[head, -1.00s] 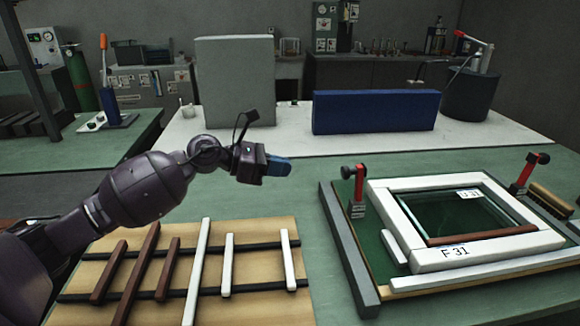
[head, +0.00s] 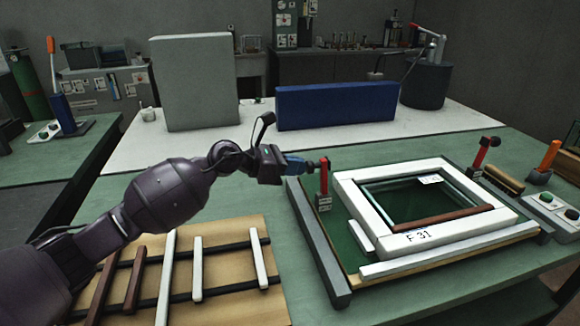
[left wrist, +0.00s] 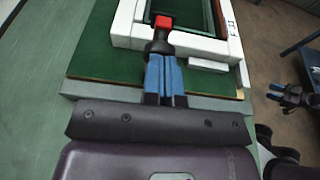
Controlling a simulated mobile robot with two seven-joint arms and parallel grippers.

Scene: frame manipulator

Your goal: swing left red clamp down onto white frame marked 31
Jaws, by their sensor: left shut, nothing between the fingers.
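The left red clamp (head: 324,178) stands upright at the left side of the white frame marked 31 (head: 420,236). Its red end (left wrist: 163,22) and black knob (left wrist: 159,46) show just beyond my fingertips in the left wrist view. My left gripper (head: 308,164) is shut with nothing between its blue fingers. Its tips are right at the clamp's knob, which they partly hide in the head view; I cannot tell whether they touch. The frame lies flat on the green fixture. My right gripper (left wrist: 276,92) shows small at the right of the left wrist view, its opening unclear.
A second red clamp (head: 482,155) stands upright on the frame's right. A grey bar (head: 318,250) edges the fixture's left side. A wooden board (head: 222,230) with several strips lies at front left. A blue block (head: 335,106) stands behind. A button box (head: 553,212) is at right.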

